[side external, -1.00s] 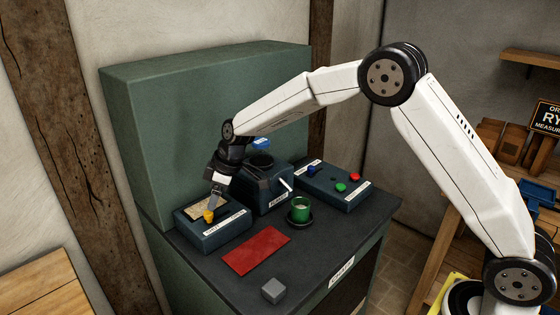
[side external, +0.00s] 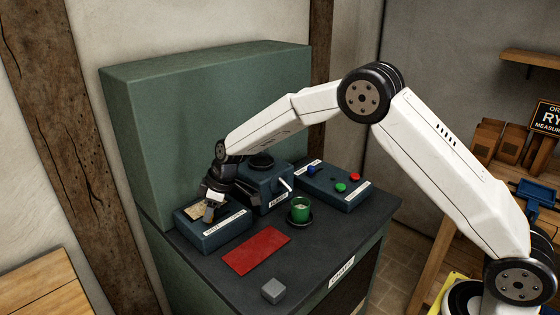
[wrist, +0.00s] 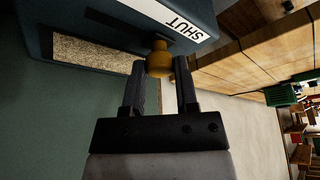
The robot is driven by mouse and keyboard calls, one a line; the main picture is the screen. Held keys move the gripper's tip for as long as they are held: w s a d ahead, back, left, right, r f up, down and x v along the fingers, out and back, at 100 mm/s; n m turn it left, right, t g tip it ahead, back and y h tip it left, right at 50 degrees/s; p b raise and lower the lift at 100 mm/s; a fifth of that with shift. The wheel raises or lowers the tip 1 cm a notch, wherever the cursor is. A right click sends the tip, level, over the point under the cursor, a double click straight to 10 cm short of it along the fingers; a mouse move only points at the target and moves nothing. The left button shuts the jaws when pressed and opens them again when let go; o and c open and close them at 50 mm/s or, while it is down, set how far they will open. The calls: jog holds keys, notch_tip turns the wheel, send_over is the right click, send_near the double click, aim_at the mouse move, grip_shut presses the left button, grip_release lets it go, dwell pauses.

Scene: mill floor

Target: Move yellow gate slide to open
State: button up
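The yellow gate slide's knob (wrist: 159,60) shows in the wrist view beside the white SHUT label (wrist: 185,33). It lies between the tips of my gripper (wrist: 159,68), with a narrow gap visible on each side, so the fingers look open around it. In the side view my gripper (side external: 210,212) is low over the blue gate box (side external: 228,236) at the left of the bench and hides the knob. The box has a pale grainy window (side external: 190,212) in its top; it also shows in the wrist view (wrist: 95,53).
A blue box with a white lever (side external: 286,184) stands just right of my gripper. A red mat (side external: 256,250) and grey cube (side external: 273,290) lie in front. A green cabinet wall (side external: 200,110) rises behind.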

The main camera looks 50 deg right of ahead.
grip_shut()
dwell(1.1)
